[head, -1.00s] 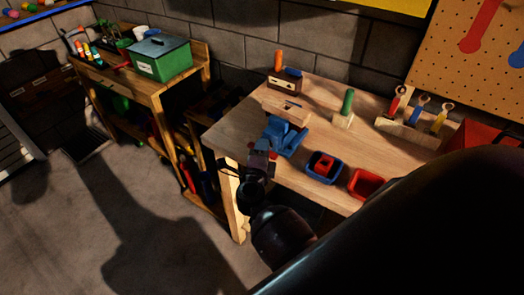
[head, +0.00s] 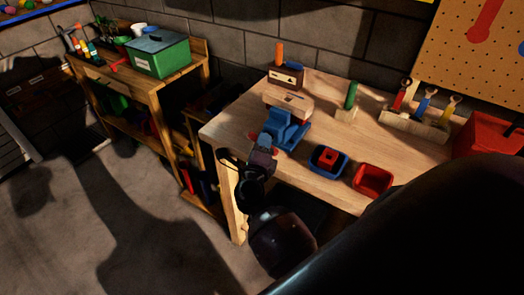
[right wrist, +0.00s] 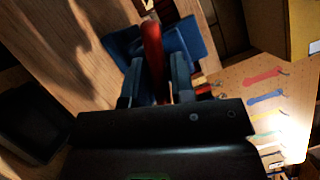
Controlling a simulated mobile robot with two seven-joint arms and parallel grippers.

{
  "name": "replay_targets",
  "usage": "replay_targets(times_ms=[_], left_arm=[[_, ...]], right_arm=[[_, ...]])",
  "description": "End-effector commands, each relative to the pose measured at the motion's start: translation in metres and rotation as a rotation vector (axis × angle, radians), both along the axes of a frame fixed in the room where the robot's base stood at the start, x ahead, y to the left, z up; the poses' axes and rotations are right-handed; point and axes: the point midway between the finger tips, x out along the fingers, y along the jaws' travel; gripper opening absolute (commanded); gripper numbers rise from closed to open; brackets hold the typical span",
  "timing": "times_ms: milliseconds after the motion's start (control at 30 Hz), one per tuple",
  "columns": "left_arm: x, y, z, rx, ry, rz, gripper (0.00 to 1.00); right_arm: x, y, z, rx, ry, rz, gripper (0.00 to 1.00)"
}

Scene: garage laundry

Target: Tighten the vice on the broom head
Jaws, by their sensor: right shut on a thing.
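The blue vice (head: 286,130) is at the front left edge of the wooden workbench. A pale wooden block with a small dark mark (head: 289,104), which looks like the broom head, is at the far side of the vice. I cannot tell how tightly the jaws meet it. My right gripper (head: 264,150) is at the near end of the vice. In the right wrist view its fingers (right wrist: 155,87) are shut on the vice's red handle (right wrist: 152,45), with the blue vice body (right wrist: 188,38) just beyond. My left gripper is out of view.
On the workbench (head: 225,127) are a blue bin (head: 343,166), a red bin (head: 386,181), a green-handled tool (head: 351,95) and a tool rack (head: 415,128). A shelf with a green box (head: 162,59) stands left, across a gap.

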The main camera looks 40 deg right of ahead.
Motion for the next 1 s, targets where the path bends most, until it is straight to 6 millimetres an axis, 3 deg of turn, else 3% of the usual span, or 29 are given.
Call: replay_targets(times_ms=[33, 433, 700, 1000], left_arm=[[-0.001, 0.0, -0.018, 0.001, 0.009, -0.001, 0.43], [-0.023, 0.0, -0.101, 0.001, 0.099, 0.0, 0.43], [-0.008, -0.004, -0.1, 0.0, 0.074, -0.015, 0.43], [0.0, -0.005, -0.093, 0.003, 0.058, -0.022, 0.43]], right_arm=[[0.0, 0.002, -0.01, 0.019, -0.037, 0.0, 0.0], [0.0, 0.002, -0.014, 0.167, -0.382, 0.001, 0.0], [0.0, 0.002, -0.007, 0.237, -0.554, 0.001, 0.0], [0.0, 0.002, -0.001, 0.248, -0.587, 0.003, 0.0]])
